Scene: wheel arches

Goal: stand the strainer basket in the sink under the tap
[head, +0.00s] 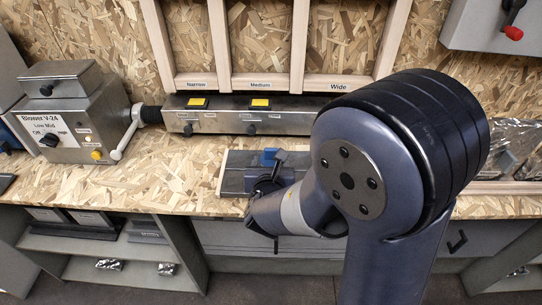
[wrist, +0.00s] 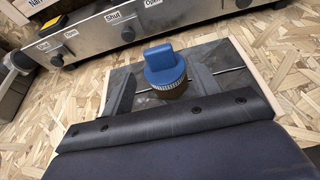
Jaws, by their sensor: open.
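No strainer basket, sink or tap shows in either view. A blue knob-like piece with a ribbed rim (wrist: 165,66) sits on a short brown base over a dark grey panel in the wrist view. It also shows as a blue shape in the head view (head: 270,155). My gripper (head: 266,180) is low over the grey panel (head: 233,180) at the bench's middle. In the wrist view its fingers (wrist: 163,80) are apart, one on each side of the blue piece. I cannot tell whether they touch it. The gripper's body hides the near part of the panel.
A metal blower box (head: 68,115) stands at the left, joined to a long metal duct (head: 250,115) with yellow tabs and knobs behind the panel. Wooden frames (head: 260,83) rise behind it. Foil (head: 515,140) lies at the right. The chipboard bench (head: 170,185) is clear left of the panel.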

